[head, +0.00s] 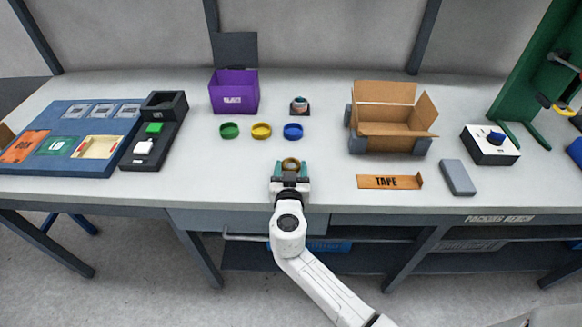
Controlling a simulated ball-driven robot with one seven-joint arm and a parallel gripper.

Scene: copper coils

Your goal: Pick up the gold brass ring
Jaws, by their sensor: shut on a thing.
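My gripper (291,168) is over the front part of the bench, its teal fingers closed on a small gold brass ring (291,162). The ring shows between the fingertips, with its open middle partly visible. From this single view I cannot tell whether the ring touches the bench top or is held just above it.
Behind the gripper are green (229,130), yellow (261,130) and blue (293,131) rings. A purple box (234,103) and a small dark-based item (299,108) stand farther back. An open cardboard box (392,128), tape sign (389,182) and grey block (457,177) are right.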

